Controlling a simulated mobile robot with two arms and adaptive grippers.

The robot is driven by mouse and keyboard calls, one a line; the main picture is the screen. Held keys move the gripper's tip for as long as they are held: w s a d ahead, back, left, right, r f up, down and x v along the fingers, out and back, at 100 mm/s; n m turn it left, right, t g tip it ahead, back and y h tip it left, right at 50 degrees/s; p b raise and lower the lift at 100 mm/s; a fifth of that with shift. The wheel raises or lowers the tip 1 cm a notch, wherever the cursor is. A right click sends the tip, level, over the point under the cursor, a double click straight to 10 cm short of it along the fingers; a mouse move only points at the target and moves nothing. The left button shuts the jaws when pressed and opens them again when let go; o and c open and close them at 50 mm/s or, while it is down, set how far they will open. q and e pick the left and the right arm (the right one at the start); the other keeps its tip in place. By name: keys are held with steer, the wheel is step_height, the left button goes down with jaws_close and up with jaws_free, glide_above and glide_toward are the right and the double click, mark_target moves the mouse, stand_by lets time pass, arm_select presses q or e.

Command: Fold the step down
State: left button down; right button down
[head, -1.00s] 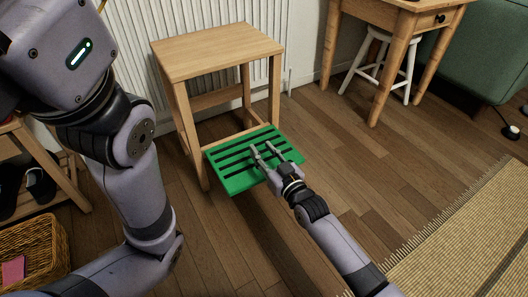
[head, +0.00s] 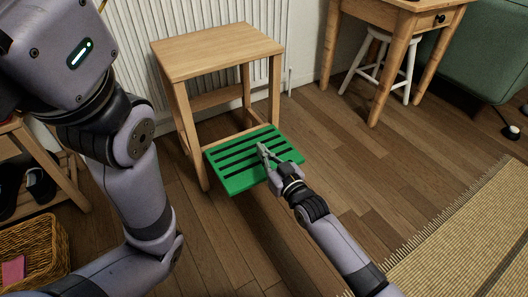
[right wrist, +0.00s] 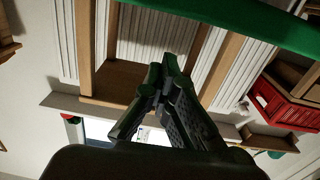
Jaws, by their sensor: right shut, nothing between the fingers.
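The green slatted step (head: 232,180) juts out from the lower front of the wooden step stool (head: 217,50), looking roughly level. My right gripper (head: 261,146) is shut and empty. In the head view its fingertips overlap the step's right half; I cannot tell whether they touch it. The right wrist view shows the closed fingertips (right wrist: 163,75) with a green strip (right wrist: 235,25), likely the step's edge, across the top right, apart from them in the picture. My left arm comes in at the left of the head view; its gripper is out of view.
A white radiator (head: 130,60) stands behind the stool. A wicker basket (head: 32,252) and a shoe rack (head: 60,172) are at left. A wooden table (head: 378,72) with a white stool (head: 381,55) is at back right. Wooden floor is clear right of the step, up to a rug (head: 455,235).

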steer(key=c, duration=2.4)
jaws_free()
steer(key=shift+c, duration=1.1)
jaws_free()
steer(key=v, duration=1.2)
steer(key=shift+r, duration=0.15)
